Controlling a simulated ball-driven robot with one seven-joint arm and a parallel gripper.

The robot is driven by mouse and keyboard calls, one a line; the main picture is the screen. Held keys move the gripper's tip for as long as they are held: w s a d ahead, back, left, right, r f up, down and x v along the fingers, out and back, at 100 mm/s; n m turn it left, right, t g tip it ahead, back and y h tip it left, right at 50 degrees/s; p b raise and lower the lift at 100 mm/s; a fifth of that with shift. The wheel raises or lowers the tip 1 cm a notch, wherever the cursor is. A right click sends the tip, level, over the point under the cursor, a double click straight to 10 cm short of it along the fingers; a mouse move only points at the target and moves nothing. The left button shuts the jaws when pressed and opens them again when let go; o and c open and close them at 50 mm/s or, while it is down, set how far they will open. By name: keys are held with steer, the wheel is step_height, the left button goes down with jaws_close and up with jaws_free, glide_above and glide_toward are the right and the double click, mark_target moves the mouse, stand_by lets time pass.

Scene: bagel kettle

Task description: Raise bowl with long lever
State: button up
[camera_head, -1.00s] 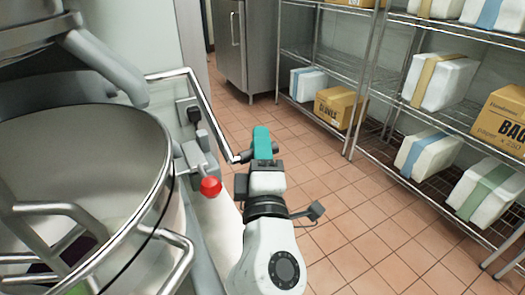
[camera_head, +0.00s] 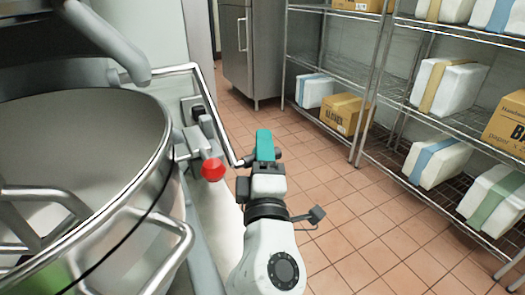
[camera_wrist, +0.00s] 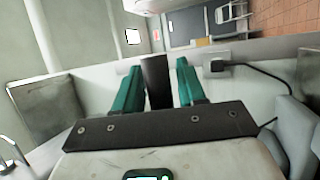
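The large steel bowl (camera_head: 150,150) fills the left of the head view. The long lever (camera_head: 213,105) is a bent metal rod from the machine, running right and then down to my gripper (camera_head: 264,146). My gripper's teal fingers stand either side of the lever's dark grip, seen between them in the wrist view (camera_wrist: 157,85). In the head view my gripper hides most of the grip. A shorter lever with a red knob (camera_head: 212,170) sits between the bowl and my gripper.
Wire shelves (camera_head: 410,110) with boxes and white packages stand at the right. A steel cabinet (camera_head: 250,50) is at the back. The tiled floor (camera_head: 340,190) between is clear. A bowl handle (camera_head: 180,240) juts out near my arm.

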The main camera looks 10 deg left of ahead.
steer(key=shift+o, duration=0.8)
steer(key=v, duration=1)
steer(key=shift+s, duration=0.4)
steer(key=shift+f, duration=0.1)
